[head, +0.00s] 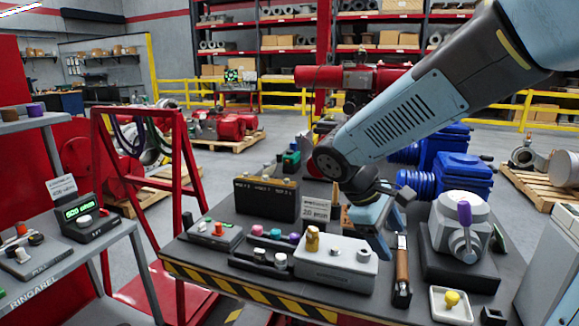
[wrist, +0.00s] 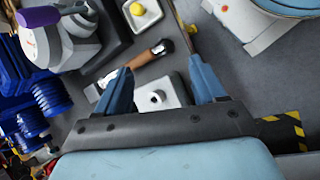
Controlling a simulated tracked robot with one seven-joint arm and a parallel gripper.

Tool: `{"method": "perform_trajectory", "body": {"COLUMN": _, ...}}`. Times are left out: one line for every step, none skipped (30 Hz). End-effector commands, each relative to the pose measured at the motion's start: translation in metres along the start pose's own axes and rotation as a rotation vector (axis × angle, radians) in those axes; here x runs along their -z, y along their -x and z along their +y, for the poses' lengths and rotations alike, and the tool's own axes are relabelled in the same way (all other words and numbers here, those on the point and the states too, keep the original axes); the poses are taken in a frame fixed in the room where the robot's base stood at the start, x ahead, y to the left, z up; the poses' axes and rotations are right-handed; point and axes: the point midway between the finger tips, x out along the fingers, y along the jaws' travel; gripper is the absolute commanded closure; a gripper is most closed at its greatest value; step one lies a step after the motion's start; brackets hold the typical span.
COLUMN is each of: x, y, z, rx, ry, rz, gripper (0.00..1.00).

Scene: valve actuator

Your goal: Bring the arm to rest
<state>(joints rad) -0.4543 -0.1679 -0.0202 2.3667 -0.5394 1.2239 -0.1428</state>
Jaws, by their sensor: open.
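My gripper (head: 384,238) hangs at the end of my bent blue-grey arm, above the workbench (head: 215,268) in the head view. In the wrist view, the two blue fingers of my gripper (wrist: 160,64) are spread apart with nothing held between them. A grey block with a round knob (wrist: 156,98) shows below and between them. A wood-handled tool (head: 402,268) lies near the gripper on the bench; it also shows in the wrist view (wrist: 140,62). Contact between the fingers and anything is not visible.
A grey valve body with a purple lever (head: 464,214) stands right of my gripper. A white tray with a yellow knob (head: 452,296) is at the front right. Blue motors (head: 452,172) stand behind. A grey box with a brass knob (head: 330,262) is left of the gripper.

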Motion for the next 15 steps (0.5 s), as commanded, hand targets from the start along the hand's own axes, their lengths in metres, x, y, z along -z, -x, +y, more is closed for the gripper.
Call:
{"method": "perform_trajectory", "body": {"x": -0.011, "y": 0.001, "z": 0.001, "rx": 0.028, "ry": -0.06, "rz": 0.038, "gripper": 0.3}}
{"method": "perform_trajectory", "body": {"x": -0.016, "y": 0.002, "z": 0.0, "rx": 0.044, "ry": -0.093, "rz": 0.061, "gripper": 0.3}}
{"method": "perform_trajectory", "body": {"x": -0.022, "y": 0.004, "z": 0.0, "rx": 0.066, "ry": -0.14, "rz": 0.093, "gripper": 0.3}}
{"method": "perform_trajectory", "body": {"x": -0.027, "y": 0.005, "z": -0.001, "rx": 0.083, "ry": -0.175, "rz": 0.115, "gripper": 0.3}}
{"method": "perform_trajectory", "body": {"x": -0.032, "y": 0.006, "z": -0.001, "rx": 0.098, "ry": -0.21, "rz": 0.139, "gripper": 0.3}}
{"method": "perform_trajectory", "body": {"x": -0.038, "y": 0.007, "z": -0.002, "rx": 0.118, "ry": -0.256, "rz": 0.17, "gripper": 0.3}}
{"method": "perform_trajectory", "body": {"x": -0.042, "y": 0.009, "z": -0.003, "rx": 0.133, "ry": -0.29, "rz": 0.194, "gripper": 0.3}}
{"method": "perform_trajectory", "body": {"x": -0.046, "y": 0.01, "z": -0.003, "rx": 0.147, "ry": -0.326, "rz": 0.218, "gripper": 0.3}}
{"method": "perform_trajectory", "body": {"x": -0.052, "y": 0.013, "z": -0.004, "rx": 0.164, "ry": -0.373, "rz": 0.25, "gripper": 0.3}}
{"method": "perform_trajectory", "body": {"x": -0.056, "y": 0.014, "z": -0.004, "rx": 0.176, "ry": -0.408, "rz": 0.275, "gripper": 0.3}}
{"method": "perform_trajectory", "body": {"x": -0.06, "y": 0.016, "z": -0.005, "rx": 0.189, "ry": -0.443, "rz": 0.299, "gripper": 0.3}}
{"method": "perform_trajectory", "body": {"x": -0.065, "y": 0.019, "z": -0.006, "rx": 0.204, "ry": -0.489, "rz": 0.332, "gripper": 0.3}}
{"method": "perform_trajectory", "body": {"x": -0.069, "y": 0.021, "z": -0.006, "rx": 0.215, "ry": -0.525, "rz": 0.355, "gripper": 0.3}}
{"method": "perform_trajectory", "body": {"x": -0.073, "y": 0.023, "z": -0.007, "rx": 0.227, "ry": -0.56, "rz": 0.38, "gripper": 0.3}}
{"method": "perform_trajectory", "body": {"x": -0.078, "y": 0.026, "z": -0.008, "rx": 0.24, "ry": -0.607, "rz": 0.414, "gripper": 0.3}}
